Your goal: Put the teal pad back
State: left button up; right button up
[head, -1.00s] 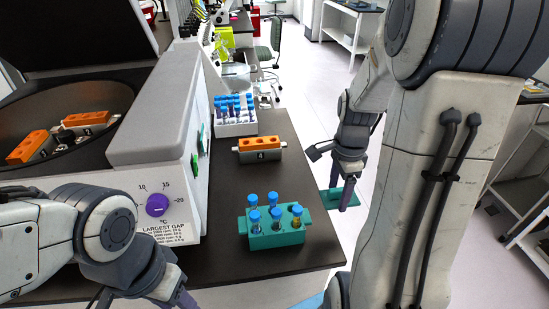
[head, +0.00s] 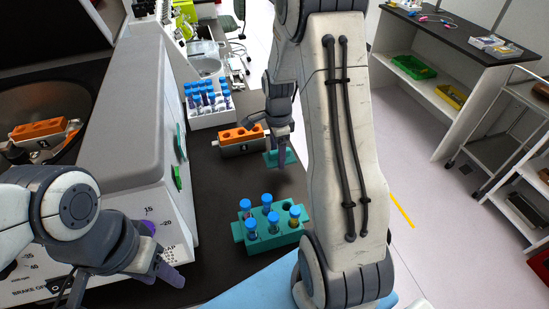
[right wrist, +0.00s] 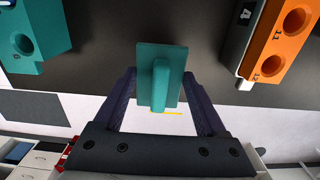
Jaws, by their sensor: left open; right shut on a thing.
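The teal pad (head: 270,159) is a flat plate with a raised grip. My right gripper (head: 281,158) is shut on it and holds it over the black bench, near the bench's right edge. In the right wrist view the pad (right wrist: 174,91) shows between the dark fingers (right wrist: 162,95), with its grip toward the camera. My left gripper (head: 160,272) is open and empty at the lower left, in front of the centrifuge. The pad's place of rest cannot be told for certain.
A teal rack (head: 283,237) with several blue-capped tubes stands near the bench's front. An orange-topped grey block (head: 240,150) stands left of the pad. A white tube rack (head: 213,118) is behind. The centrifuge (head: 140,130) with green panel tabs (head: 181,146) fills the left.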

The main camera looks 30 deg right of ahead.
aim_at(275, 160)
jog(key=shift+w+a+f, duration=0.1)
jog(key=shift+w+f, duration=0.35)
jog(key=shift+w, duration=0.1)
notch_tip(275, 160, down, 3)
jog(key=shift+f+p, duration=0.15)
jog(key=shift+p, duration=0.45)
jog(key=shift+f, duration=0.25)
